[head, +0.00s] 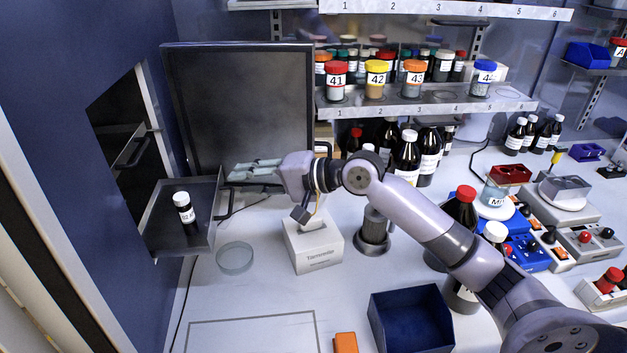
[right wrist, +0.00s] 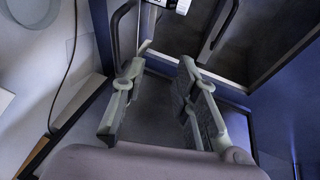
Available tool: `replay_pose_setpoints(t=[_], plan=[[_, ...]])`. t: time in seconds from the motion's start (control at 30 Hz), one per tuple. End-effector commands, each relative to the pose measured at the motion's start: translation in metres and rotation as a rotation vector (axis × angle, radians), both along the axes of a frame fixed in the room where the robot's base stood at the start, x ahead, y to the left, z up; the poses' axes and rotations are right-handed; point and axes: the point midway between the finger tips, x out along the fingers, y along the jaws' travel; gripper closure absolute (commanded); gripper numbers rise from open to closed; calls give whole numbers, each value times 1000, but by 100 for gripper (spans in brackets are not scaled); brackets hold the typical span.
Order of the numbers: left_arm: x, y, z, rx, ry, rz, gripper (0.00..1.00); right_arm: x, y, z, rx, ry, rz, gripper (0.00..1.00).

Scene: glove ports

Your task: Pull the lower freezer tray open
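The lower freezer tray (head: 160,232) stands pulled out of the freezer at the left, with a white-capped dark bottle (head: 185,212) upright in it. Its handle (head: 228,203) is on its right side, and also shows in the right wrist view (right wrist: 117,40). My right gripper (head: 257,170) is above and to the right of that handle. In the right wrist view my right gripper (right wrist: 155,95) has its fingers apart with nothing held. The handle's end passes close to the left finger; contact cannot be told. My left gripper is out of view.
The upper tray (head: 125,148) sits inside the freezer opening. A large dark panel (head: 240,105) stands behind the lower tray. A glass dish (head: 235,257) and a white box (head: 315,248) are on the bench to the right. A blue bin (head: 410,320) is in front.

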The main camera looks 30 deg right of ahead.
Motion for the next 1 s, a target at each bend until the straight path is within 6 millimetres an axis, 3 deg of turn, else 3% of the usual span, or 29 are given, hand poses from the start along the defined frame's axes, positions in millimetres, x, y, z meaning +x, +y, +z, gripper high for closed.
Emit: replay_pose_setpoints(t=[0.27,1.0], plan=[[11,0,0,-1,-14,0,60,-14,-14,1,-4,3,0,72],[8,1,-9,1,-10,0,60,-50,-49,10,-6,4,0,72]])
